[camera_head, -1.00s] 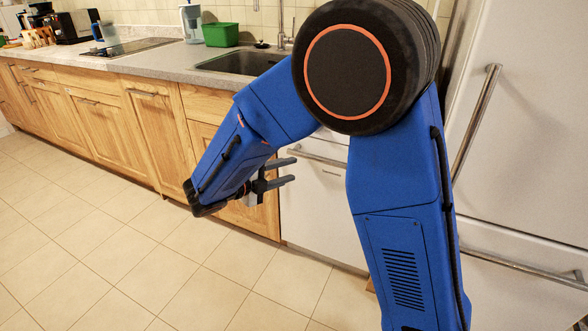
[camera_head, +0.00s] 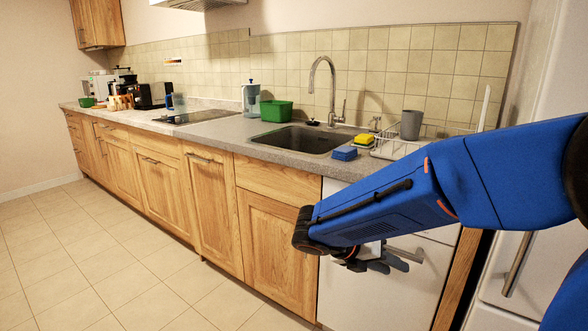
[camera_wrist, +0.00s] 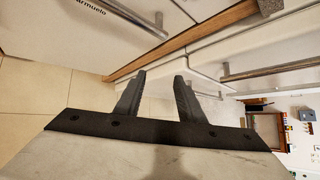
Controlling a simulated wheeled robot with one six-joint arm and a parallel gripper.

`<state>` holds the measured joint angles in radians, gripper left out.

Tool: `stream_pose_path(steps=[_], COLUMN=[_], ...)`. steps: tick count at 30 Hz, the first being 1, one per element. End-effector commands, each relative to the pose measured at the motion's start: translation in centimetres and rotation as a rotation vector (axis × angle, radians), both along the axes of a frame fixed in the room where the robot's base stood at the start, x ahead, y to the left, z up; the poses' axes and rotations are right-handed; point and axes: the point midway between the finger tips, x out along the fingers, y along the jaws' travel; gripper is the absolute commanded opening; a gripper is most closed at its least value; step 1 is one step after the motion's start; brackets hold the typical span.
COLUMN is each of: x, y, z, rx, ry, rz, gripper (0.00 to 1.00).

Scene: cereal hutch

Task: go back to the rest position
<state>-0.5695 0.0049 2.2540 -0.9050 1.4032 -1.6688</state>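My gripper (camera_wrist: 158,95) shows in the wrist view with its two dark fingers apart and nothing between them. In the head view my gripper (camera_head: 390,262) hangs at the end of my blue arm, in front of the white appliance (camera_head: 345,300) below the counter. The arm comes in from the right edge and hides part of the counter front and the appliance. Whether the fingers touch the appliance's handle cannot be told.
The counter (camera_head: 225,130) holds a sink (camera_head: 300,140), a green tub (camera_head: 276,111), a water jug (camera_head: 250,100), sponges (camera_head: 344,154) and a dish rack (camera_head: 392,150) with a grey cup (camera_head: 411,124). A white fridge (camera_head: 540,100) stands at right. The tiled floor (camera_head: 110,260) at left is clear.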

Motion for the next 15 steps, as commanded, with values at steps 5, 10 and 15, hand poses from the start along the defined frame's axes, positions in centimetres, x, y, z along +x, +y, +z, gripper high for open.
stream_pose_path(steps=[5, 10, 15], x=[-4.2, -7.9, -11.4], y=[-3.4, -5.3, -6.3], z=[0.2, 0.2, 0.0], rx=[0.213, 0.397, 0.566], ry=[-0.216, -0.42, -0.618], rz=[-0.281, -0.567, -0.87], gripper=[0.36, 0.36, 0.36])
